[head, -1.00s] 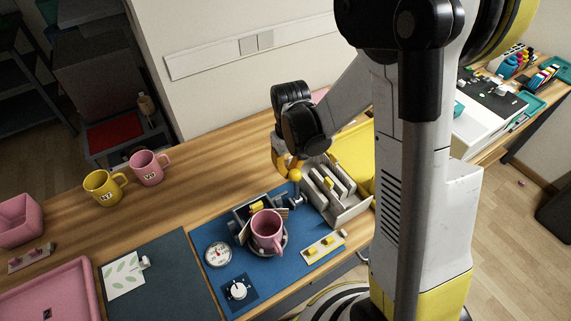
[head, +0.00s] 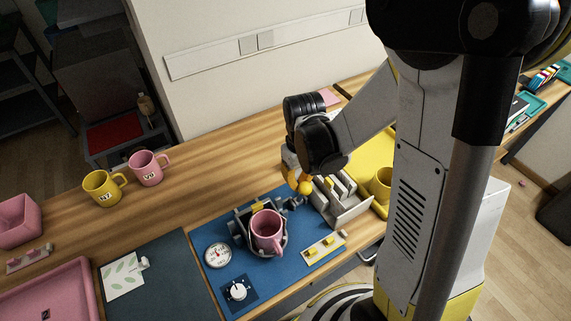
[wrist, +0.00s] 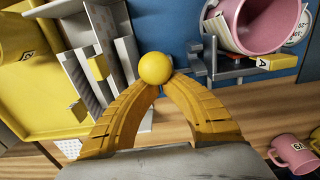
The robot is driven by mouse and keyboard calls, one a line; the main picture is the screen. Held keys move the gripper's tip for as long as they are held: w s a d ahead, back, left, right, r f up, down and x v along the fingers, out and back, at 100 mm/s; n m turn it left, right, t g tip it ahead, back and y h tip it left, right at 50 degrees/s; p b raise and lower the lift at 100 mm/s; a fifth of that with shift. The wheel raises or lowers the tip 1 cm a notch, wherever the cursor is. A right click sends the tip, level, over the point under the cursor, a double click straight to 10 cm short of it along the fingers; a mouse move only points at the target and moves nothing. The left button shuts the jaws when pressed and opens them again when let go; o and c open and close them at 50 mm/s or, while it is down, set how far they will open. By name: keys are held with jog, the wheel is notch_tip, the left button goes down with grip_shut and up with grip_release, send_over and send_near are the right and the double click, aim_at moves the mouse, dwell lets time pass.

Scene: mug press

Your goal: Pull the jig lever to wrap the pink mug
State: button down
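The jig's jaws lie close around the mug's sides. In the wrist view the mug (wrist: 265,25) is at the upper right, with part of the jig (wrist: 232,68) below it. The lever's yellow ball knob (head: 305,187) is at the jig's far right. My gripper (wrist: 156,82) has its yellow fingertips closed against both sides of this knob (wrist: 155,67). In the head view my gripper (head: 298,183) partly hides the lever.
A grey slotted rack (head: 345,210) stands just right of the lever, close to my gripper. A yellow tray with a yellow mug (head: 381,183) is beyond it. A dial gauge (head: 217,254) and a knob (head: 238,291) sit left of the jig. Another yellow mug (head: 102,188) and pink mug (head: 147,168) stand left.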

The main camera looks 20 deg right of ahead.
jog(key=shift+s+d, duration=0.15)
jog(key=shift+s, duration=0.55)
jog(key=shift+s+d, duration=0.15)
jog(key=shift+s, duration=0.55)
jog(key=shift+r, duration=0.15)
jog(key=shift+w+a+r+p, duration=0.1)
jog(key=shift+w+r+p, duration=0.1)
jog(key=shift+r+p, duration=0.8)
jog(key=shift+w+r+p, duration=0.25)
jog(key=shift+r+p, duration=0.45)
jog(key=shift+r, duration=0.55)
jog(key=shift+w+a+r+p, duration=0.1)
jog(key=shift+w+r+p, duration=0.1)
jog(key=shift+r+p, duration=0.8)
jog(key=shift+r, duration=0.1)
jog(key=shift+r, duration=0.1)
jog(key=shift+r+b, duration=0.35)
jog(key=shift+b, duration=0.05)
jog(key=s+a+r+m+t+b, duration=0.2)
jog(key=s+r+t+b, duration=0.3)
jog(key=r, duration=0.5)
jog(key=shift+s+r+t, duration=0.25)
jog(key=shift+s+t, duration=0.2)
jog(key=shift+t, duration=0.65)
